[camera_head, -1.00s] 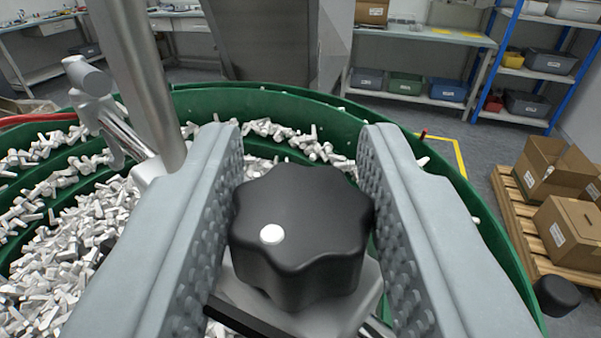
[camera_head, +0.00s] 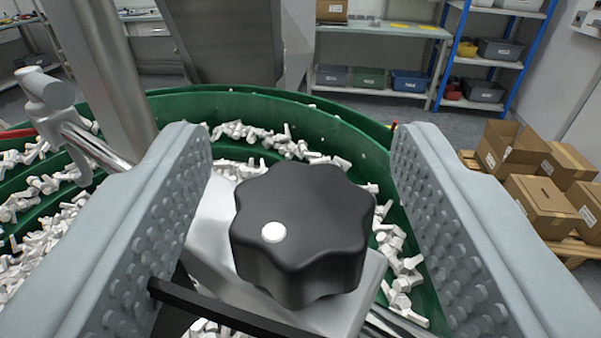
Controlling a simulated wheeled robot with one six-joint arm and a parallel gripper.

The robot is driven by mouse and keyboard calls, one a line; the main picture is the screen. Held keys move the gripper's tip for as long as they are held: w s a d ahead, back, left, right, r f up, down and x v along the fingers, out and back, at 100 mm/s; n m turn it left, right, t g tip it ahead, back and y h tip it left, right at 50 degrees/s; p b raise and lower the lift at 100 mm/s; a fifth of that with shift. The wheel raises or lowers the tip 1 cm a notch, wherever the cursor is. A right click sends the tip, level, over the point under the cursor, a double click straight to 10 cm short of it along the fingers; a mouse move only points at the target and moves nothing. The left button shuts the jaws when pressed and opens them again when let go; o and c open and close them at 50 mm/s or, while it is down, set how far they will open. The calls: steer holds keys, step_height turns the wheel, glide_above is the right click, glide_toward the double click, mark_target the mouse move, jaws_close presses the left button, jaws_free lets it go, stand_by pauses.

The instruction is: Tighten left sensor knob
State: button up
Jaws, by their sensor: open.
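The sensor knob (camera_head: 302,232) is black and lobed, with a white dot on its top towards the left. It sits on a grey metal bracket (camera_head: 215,235) over the green bowl. My gripper (camera_head: 300,165) is open, with one studded grey finger on each side of the knob. Clear gaps show between the knob and both fingers, so neither appears to touch it. The knob's underside and its fixing are hidden.
A green bowl feeder (camera_head: 340,122) full of white caps (camera_head: 50,240) surrounds the knob. A metal post (camera_head: 100,75) and a clamp rod (camera_head: 85,135) stand at left. A black bar (camera_head: 230,315) crosses below the knob. Cardboard boxes (camera_head: 540,205) lie at right.

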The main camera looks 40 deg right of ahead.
steer(key=v, duration=1.7)
steer(key=shift+a, duration=0.2)
steer(key=shift+s, duration=0.1)
